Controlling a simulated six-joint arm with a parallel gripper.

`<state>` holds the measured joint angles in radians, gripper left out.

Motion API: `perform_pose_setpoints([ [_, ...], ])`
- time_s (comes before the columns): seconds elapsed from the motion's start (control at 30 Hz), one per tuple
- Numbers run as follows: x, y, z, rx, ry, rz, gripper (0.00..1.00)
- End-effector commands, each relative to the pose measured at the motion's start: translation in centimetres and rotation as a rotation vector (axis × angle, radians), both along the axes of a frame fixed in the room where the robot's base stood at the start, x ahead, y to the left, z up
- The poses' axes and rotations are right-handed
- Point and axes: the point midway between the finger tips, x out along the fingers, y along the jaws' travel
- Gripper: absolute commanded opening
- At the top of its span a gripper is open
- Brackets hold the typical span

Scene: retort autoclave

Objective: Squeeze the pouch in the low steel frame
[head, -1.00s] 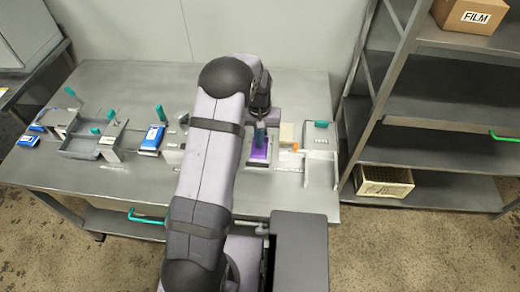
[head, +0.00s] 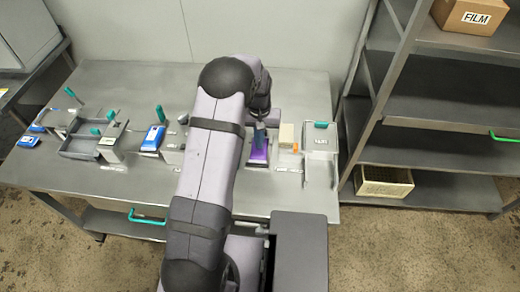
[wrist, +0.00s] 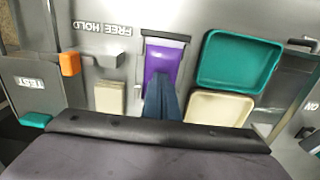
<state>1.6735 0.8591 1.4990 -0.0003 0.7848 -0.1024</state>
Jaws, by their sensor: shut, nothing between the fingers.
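The purple pouch (wrist: 163,62) lies in the low steel frame (wrist: 167,37), whose dark bar crosses one end of the pouch. In the head view the pouch (head: 259,155) shows just right of my arm. My gripper (wrist: 160,78) has its blue fingers together with nothing between them, and their tips overlap the pouch in the wrist view. In the head view my gripper (head: 259,145) points down over the pouch. I cannot tell whether the tips touch it. The fingers hide part of the pouch.
A teal tray (wrist: 240,62) and a cream tray (wrist: 218,108) lie beside the frame. On its other side are a cream block (wrist: 109,97), an orange piece (wrist: 69,63) and a grey TEST box (wrist: 32,85). Blue packs (head: 152,138) and a grey tray (head: 80,147) stand further left.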

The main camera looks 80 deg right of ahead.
Motion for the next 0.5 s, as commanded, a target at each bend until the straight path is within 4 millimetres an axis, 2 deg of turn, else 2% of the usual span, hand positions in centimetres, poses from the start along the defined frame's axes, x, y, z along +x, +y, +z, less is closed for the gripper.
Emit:
perform_pose_setpoints([
  [0.5, 0.0, 0.0, 4.1, 0.000, 0.000, 0.000, 0.00],
])
